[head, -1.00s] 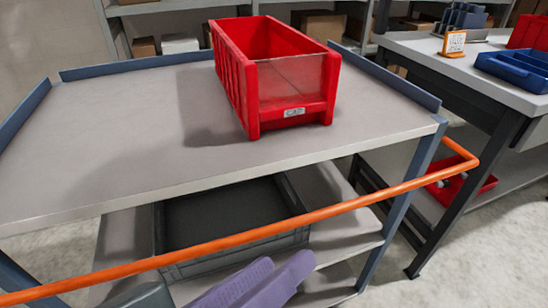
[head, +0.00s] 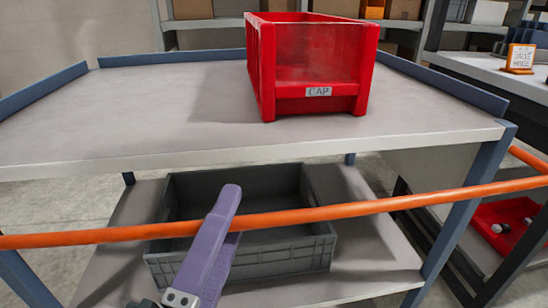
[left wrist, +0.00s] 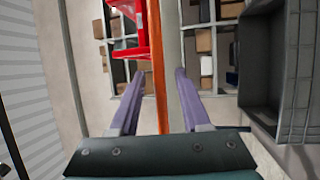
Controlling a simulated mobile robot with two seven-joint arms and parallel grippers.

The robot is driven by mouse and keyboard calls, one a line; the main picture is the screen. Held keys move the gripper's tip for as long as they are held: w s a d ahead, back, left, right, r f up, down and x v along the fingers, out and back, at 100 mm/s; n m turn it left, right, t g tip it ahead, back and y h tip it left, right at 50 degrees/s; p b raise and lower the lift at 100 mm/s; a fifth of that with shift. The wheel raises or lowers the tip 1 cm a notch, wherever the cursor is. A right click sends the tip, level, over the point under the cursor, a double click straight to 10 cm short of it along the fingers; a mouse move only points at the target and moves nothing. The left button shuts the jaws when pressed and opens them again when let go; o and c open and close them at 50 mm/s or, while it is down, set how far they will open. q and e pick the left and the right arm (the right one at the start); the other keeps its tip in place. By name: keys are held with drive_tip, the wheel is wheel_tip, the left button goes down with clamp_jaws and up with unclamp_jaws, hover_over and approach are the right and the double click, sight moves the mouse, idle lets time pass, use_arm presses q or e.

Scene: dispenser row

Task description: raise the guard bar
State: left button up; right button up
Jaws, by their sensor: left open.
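The orange guard bar (head: 370,208) runs across the front of the cart, below the top shelf's edge. My left gripper (head: 231,213) has purple fingers and is open at the bar. In the left wrist view the bar (left wrist: 157,65) runs between the two open fingers (left wrist: 160,74), with a gap on each side. I cannot tell whether either finger touches it. My right gripper is not in view.
A red bin (head: 315,70) labelled CAP stands on the cart top (head: 150,115). A dark grey crate (head: 290,255) sits on the lower shelf (head: 365,265), behind the bar. A workbench stands at the right with an orange-framed sign (head: 520,57).

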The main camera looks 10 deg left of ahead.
use_arm(q)
drive_tip(key=x, duration=0.3)
drive_tip(key=shift+w, duration=0.35)
clamp_jaws()
idle(1.2)
